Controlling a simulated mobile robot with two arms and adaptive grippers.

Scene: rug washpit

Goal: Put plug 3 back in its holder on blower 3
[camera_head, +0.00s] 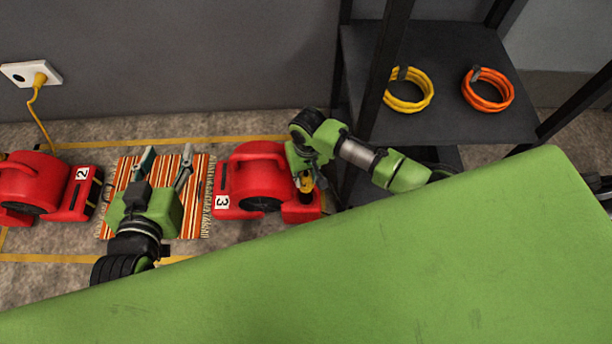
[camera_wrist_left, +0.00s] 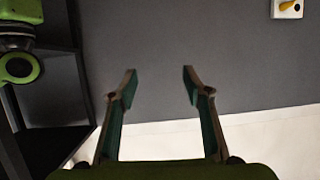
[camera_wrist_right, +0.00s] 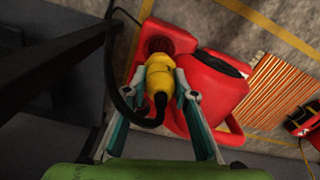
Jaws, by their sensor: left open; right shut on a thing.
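Blower 3 (camera_head: 247,172) is red, with a white "3" label, and stands on the floor right of a striped rug. It also shows in the right wrist view (camera_wrist_right: 214,88). My right gripper (camera_head: 307,182) is at its right end, shut on yellow plug 3 (camera_wrist_right: 158,78). The plug's black cable (camera_wrist_right: 112,80) loops beside the fingers. The plug's far end is at a round dark opening, the holder (camera_wrist_right: 160,44), on the blower's red end; I cannot tell how deep it sits. My left gripper (camera_head: 168,160) is open and empty above the rug.
Blower 2 (camera_head: 45,185) stands left of the striped rug (camera_head: 196,205). A wall socket (camera_head: 28,74) holds a yellow plug. A black shelf (camera_head: 450,60) with yellow (camera_head: 408,90) and orange (camera_head: 487,90) cable coils stands at right, close to my right arm. Yellow floor lines border the blowers.

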